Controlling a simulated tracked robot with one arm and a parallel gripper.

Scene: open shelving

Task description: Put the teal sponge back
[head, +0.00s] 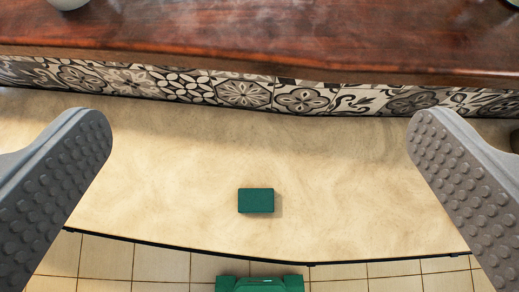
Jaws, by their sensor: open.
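The teal sponge (256,201) is a small dark teal block. It lies flat on a beige surface (150,190), a little below the middle of the head view, with bare surface around it. My gripper (260,140) is open and empty. Its two grey studded fingers stand wide apart at the left and right edges of the view. The sponge appears between them and lower in the picture, and neither finger touches it.
A reddish-brown wooden shelf (260,42) crosses the top, with patterned tiles (243,93) beneath its edge. Partly cut-off objects show at the top corners. Cream floor tiles (160,264) lie below the beige surface's dark edge. A green object (260,284) is cut off at the bottom.

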